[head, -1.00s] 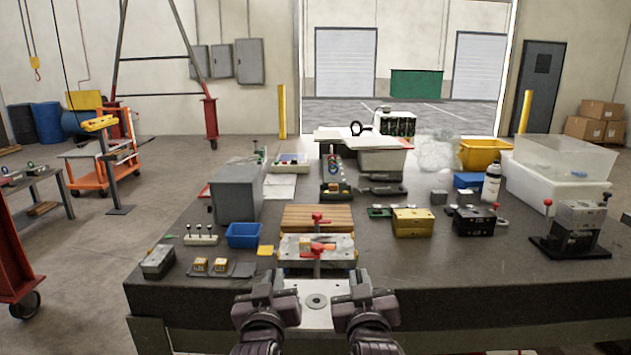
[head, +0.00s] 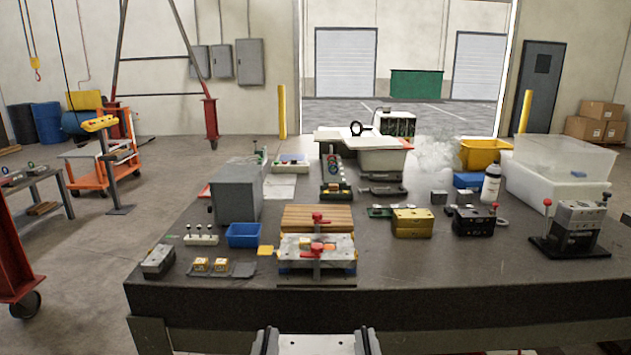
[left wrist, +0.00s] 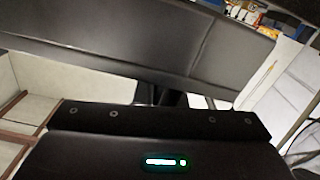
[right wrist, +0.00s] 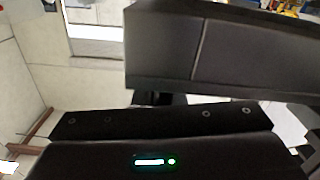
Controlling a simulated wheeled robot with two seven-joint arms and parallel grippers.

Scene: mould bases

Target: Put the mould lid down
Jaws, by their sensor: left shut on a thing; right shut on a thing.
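The mould lid, a pale grey plate (head: 316,345), shows at the bottom edge of the head view, mostly cut off. My left gripper (head: 268,343) is shut on its left side and my right gripper (head: 364,343) on its right side. They hold it in front of the table's near edge and below the tabletop in the picture. A mould base (head: 290,266) stands near the table's front edge, with an orange part and a red-knobbed clamp at its middle. In the wrist views dark gripper bodies fill much of the picture, and the grip itself is hidden.
A slatted wooden board (head: 318,213) lies behind the mould base. A blue bin (head: 243,235) and small yellow blocks stand left of it, and a yellow block (head: 412,222) stands to its right. The dark tabletop (head: 450,270) is bare at the front right.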

